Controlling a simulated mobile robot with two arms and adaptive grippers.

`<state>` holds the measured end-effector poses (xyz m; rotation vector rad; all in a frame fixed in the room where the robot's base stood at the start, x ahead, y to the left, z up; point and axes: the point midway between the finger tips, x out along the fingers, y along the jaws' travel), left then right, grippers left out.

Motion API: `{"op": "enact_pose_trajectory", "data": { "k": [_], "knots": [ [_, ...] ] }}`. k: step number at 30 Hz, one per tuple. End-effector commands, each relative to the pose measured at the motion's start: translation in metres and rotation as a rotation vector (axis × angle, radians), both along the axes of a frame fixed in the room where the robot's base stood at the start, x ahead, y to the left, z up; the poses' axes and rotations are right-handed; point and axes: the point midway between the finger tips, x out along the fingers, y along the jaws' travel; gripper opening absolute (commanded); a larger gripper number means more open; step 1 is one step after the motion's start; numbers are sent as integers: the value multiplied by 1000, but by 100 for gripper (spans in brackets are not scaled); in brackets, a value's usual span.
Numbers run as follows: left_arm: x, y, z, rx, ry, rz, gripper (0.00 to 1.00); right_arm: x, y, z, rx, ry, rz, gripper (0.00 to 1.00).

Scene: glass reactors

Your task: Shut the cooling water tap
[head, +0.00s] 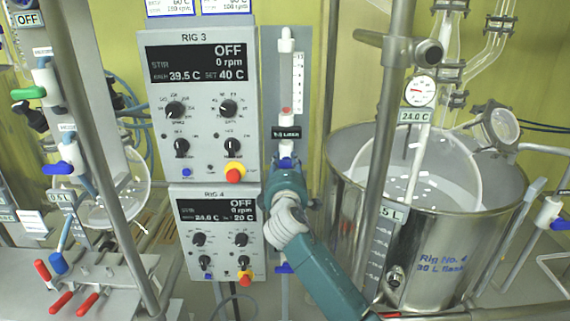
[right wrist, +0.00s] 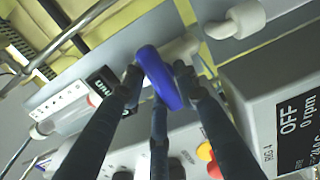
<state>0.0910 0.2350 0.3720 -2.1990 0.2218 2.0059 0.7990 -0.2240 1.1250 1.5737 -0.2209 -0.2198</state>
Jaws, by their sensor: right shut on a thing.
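The cooling water tap has a blue handle (right wrist: 160,78) on a pale valve body. In the right wrist view the fingers of my right gripper (right wrist: 158,80) are closed around this handle. In the head view my right gripper (head: 286,168) is in front of the panel, just below the flow meter (head: 292,80), and my wrist hides most of the tap. The flow meter's red float sits low in its tube, and the small display (head: 286,134) under it is too small to read surely. My left gripper is not in view.
The RIG 3 control box (head: 204,60) and RIG 4 box (head: 216,212) stand left of my right arm, both showing OFF. A metal post (head: 377,170) and a large steel vessel (head: 450,265) stand close on the right. Glassware and several taps are at the left.

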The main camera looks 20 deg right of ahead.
Motion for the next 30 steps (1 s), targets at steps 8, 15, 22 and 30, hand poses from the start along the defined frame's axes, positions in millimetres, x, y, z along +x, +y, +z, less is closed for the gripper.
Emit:
{"op": "enact_pose_trajectory", "data": {
  "k": [8, 15, 22, 30],
  "knots": [
    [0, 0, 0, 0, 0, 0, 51, 0, 0, 5, 3, -8, 1, 46],
    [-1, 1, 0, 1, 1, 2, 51, 0, 0, 2, 1, -3, 1, 46],
    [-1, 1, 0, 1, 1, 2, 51, -18, 6, 1, 1, -3, 2, 46],
    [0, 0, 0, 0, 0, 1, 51, -74, 22, 1, 3, -4, 4, 46]
  ]
}}
